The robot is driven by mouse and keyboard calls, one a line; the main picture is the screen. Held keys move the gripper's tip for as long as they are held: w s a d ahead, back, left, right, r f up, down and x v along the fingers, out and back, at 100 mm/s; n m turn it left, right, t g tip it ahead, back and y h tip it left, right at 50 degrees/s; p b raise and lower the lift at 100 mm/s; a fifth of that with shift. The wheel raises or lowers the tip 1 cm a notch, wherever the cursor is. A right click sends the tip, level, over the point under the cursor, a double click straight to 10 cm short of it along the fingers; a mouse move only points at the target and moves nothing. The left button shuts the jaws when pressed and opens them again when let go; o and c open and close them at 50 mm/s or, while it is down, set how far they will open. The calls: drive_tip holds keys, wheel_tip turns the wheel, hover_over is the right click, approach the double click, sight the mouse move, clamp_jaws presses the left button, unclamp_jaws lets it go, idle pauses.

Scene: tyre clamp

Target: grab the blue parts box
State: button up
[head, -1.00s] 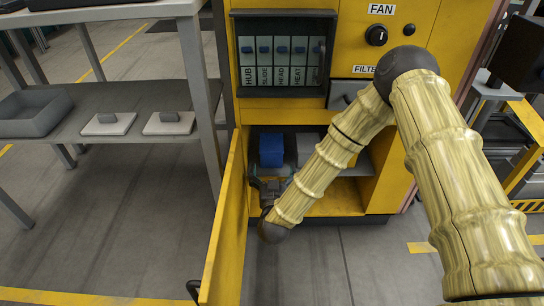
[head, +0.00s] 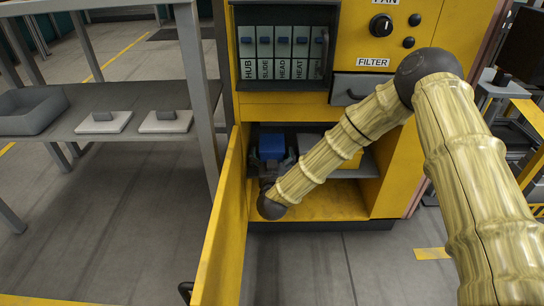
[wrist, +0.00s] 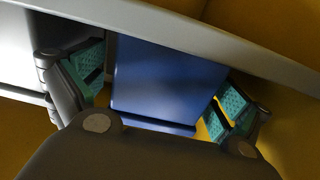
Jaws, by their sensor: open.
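The blue parts box (head: 271,146) stands on the grey shelf inside the open lower compartment of the yellow cabinet. In the wrist view the blue box (wrist: 165,85) lies between the two teal-padded fingers of my gripper (wrist: 160,100). The fingers are spread, one on each side of the box, with a small gap showing at the right finger; contact on the left cannot be told. In the head view my gripper (head: 270,165) is at the front of the box, partly hidden by my arm.
The open yellow door (head: 222,225) stands just left of the compartment. A grey box (head: 310,143) sits right of the blue box, partly behind my arm. A grey drawer (head: 358,88) and a row of labelled binders (head: 280,55) are above. A grey shelf rack (head: 60,125) stands left.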

drive_tip(key=shift+w+b, duration=0.45)
drive_tip(key=shift+w, duration=0.7)
drive_tip(key=c, duration=1.2)
